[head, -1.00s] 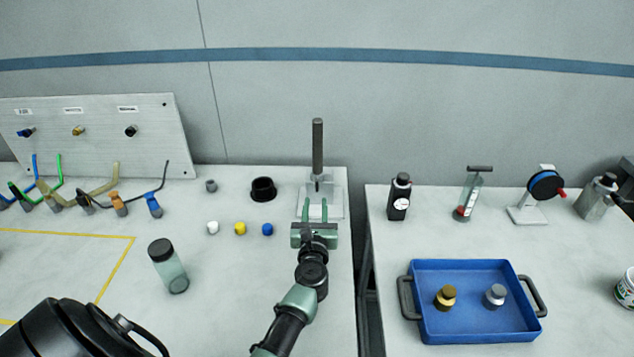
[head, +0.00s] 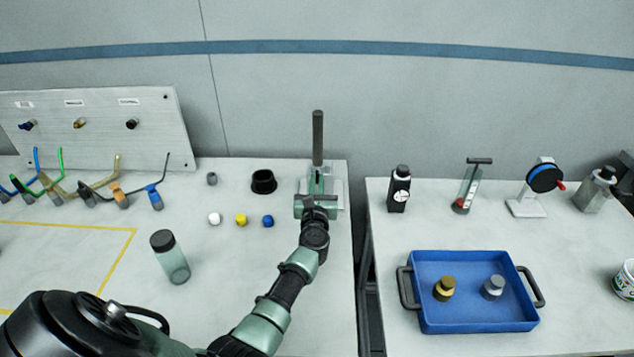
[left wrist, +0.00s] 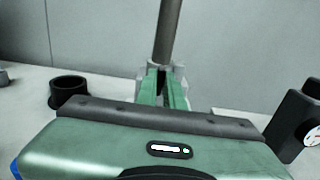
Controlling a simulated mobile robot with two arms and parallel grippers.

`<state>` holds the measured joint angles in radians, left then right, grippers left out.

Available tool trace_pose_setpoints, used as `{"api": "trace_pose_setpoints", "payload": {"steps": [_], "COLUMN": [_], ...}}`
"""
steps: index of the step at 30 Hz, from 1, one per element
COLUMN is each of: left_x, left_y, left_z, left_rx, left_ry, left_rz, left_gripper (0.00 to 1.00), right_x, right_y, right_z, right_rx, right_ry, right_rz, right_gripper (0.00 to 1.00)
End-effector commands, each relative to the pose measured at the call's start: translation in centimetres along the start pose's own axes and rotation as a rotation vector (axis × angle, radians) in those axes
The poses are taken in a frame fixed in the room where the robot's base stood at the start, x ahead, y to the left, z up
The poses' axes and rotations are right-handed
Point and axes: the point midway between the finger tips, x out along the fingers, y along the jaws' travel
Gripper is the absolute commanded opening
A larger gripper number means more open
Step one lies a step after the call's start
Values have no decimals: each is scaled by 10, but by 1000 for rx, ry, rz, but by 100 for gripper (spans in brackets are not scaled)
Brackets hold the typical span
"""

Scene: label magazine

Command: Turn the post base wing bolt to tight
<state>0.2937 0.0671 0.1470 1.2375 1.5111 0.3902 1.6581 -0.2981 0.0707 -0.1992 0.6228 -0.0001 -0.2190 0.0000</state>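The post base (head: 336,186) is a pale grey block on a plate at the back right of the left bench, with a tall dark post (head: 318,140) standing upright in it. My left gripper (head: 316,178) is at the front of this base, pointing away. In the left wrist view its two green fingers (left wrist: 160,86) stand close together on either side of the small dark wing bolt (left wrist: 161,74) below the post (left wrist: 167,32). The fingers appear shut on it; their tips partly hide it. My right gripper is not in view.

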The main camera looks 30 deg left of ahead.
Motion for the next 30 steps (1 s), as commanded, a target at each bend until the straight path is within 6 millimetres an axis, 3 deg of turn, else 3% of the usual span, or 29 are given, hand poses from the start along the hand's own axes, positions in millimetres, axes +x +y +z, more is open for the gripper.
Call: {"api": "trace_pose_setpoints", "payload": {"steps": [14, 30], "left_x": [-1, -1], "left_y": [-1, -3], "left_z": [0, -1], "left_rx": [89, 556], "left_ry": [1, 2], "left_rz": [0, -1], "left_gripper": [0, 0], "right_x": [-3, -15], "right_y": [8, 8], "right_z": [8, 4], "right_rx": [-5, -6], "right_ry": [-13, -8], "right_rz": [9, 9], "right_gripper": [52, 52]}}
